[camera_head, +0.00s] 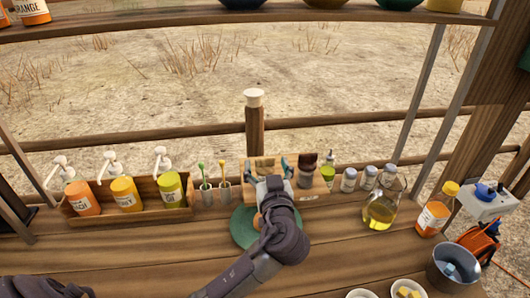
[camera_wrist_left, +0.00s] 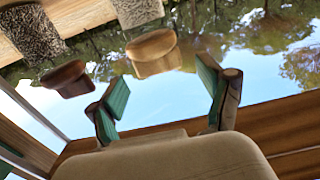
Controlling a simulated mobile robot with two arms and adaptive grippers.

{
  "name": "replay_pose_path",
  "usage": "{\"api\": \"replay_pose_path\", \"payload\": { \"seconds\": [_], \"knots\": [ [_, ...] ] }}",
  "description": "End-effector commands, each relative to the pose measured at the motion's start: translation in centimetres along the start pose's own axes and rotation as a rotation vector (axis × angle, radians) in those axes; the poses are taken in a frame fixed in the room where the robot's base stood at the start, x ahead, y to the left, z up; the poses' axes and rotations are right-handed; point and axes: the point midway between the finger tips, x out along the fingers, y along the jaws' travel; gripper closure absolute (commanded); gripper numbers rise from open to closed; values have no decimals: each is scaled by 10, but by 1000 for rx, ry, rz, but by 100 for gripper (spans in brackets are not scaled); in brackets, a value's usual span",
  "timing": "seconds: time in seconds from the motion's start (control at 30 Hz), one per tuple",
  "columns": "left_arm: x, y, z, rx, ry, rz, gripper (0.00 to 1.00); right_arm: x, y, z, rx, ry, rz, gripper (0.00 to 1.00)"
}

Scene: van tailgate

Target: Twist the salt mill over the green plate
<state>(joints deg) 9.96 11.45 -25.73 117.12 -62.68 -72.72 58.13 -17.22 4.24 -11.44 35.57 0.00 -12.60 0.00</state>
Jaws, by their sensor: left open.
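My left gripper (camera_head: 268,164) is open, its fingers apart in front of the wooden rack (camera_head: 321,187) at the back of the counter. In the left wrist view, a mill with a light wooden cap (camera_wrist_left: 153,53) and pale contents, seemingly the salt mill, appears beyond and between the open fingertips. A darker-capped mill (camera_wrist_left: 68,78) with dark grains is beside it; a dark brown top also shows in the head view (camera_head: 307,165). The green plate (camera_head: 243,227) lies on the counter below my left gripper, partly covered by my wrist. My right gripper is not in view.
Pump bottles (camera_head: 126,195) stand in a wooden tray at left. Right of the rack are small jars, an oil jug (camera_head: 382,212), an orange bottle (camera_head: 432,218) and a metal bucket (camera_head: 452,265). White bowls (camera_head: 407,289) sit at the front edge. The front-left counter is mostly clear.

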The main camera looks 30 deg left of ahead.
Motion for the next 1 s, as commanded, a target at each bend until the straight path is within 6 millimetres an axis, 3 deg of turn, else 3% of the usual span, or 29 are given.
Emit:
{"api": "replay_pose_path", "payload": {
  "seconds": [0.2,0.57,0.9,1.0],
  "knots": [
    [24,0,-1,2,0,0,21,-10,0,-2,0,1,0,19],
    [29,0,1,-1,-1,0,21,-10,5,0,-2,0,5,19],
    [28,0,1,0,-1,0,78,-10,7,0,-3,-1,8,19],
    [28,0,1,0,-1,1,82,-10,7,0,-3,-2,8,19]
  ]
}}
